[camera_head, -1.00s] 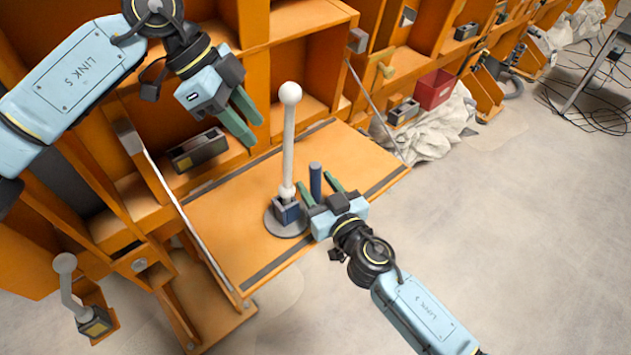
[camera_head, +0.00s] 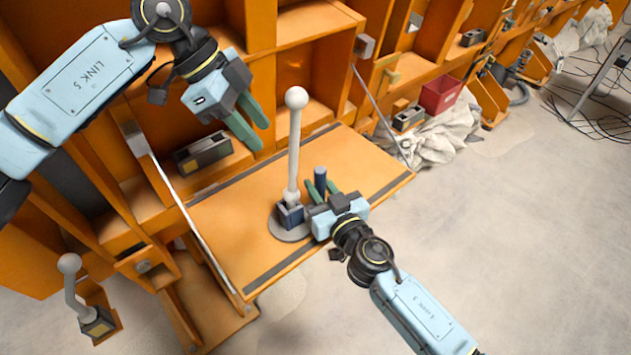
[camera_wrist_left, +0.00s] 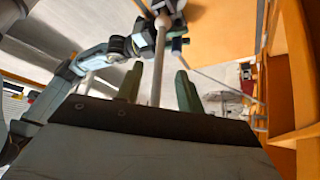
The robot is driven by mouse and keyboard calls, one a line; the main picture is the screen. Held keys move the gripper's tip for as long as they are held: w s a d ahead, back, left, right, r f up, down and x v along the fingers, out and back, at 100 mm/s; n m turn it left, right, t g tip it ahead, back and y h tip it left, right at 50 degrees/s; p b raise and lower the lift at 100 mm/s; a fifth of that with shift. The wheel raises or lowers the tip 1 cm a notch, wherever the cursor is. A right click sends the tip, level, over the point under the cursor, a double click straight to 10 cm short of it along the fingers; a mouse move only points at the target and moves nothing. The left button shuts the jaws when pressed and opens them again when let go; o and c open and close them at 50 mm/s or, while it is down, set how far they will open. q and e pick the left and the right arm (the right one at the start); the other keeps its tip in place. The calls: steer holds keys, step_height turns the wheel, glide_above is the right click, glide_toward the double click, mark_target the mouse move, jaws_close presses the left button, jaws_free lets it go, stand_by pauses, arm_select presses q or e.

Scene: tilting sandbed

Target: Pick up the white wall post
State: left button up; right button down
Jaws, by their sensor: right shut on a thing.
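A white post (camera_head: 294,150) with a ball on top stands upright on a round grey base (camera_head: 289,232) with a dark blue block at its foot, on the orange fold-down panel (camera_head: 235,225). My left gripper (camera_head: 262,137) is open and empty, left of the post's upper part. In the left wrist view the post (camera_wrist_left: 156,75) shows between the open fingers (camera_wrist_left: 158,82); its near end is hidden by the gripper body. My right gripper (camera_head: 321,186) is shut on a dark blue peg (camera_head: 320,177) right of the post's foot.
A second white ball-topped post (camera_head: 71,290), bent, sits at lower left. A grey box (camera_head: 203,152) lies at the panel's back left. A red bin (camera_head: 439,94) and white cloth (camera_head: 440,138) are at right.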

arm_select(q)
steer(key=s+d+r+m+g+h, duration=0.1)
steer(key=s+d+m+h, duration=0.4)
steer(key=s+d+h, duration=0.4)
steer(key=n+t+y, duration=0.8)
steer(key=n+t, duration=1.1)
steer(key=n, duration=0.1)
glide_toward(291, 169)
steer(key=x, duration=0.5)
steer(key=shift+w+d+f, duration=0.15)
steer(key=shift+w+f, duration=0.05)
steer(key=shift+w, duration=0.05)
steer(key=shift+r+x, duration=0.1)
steer(key=shift+x, duration=1.2)
steer(key=shift+r+x, duration=0.15)
steer(key=shift+x, duration=1.2)
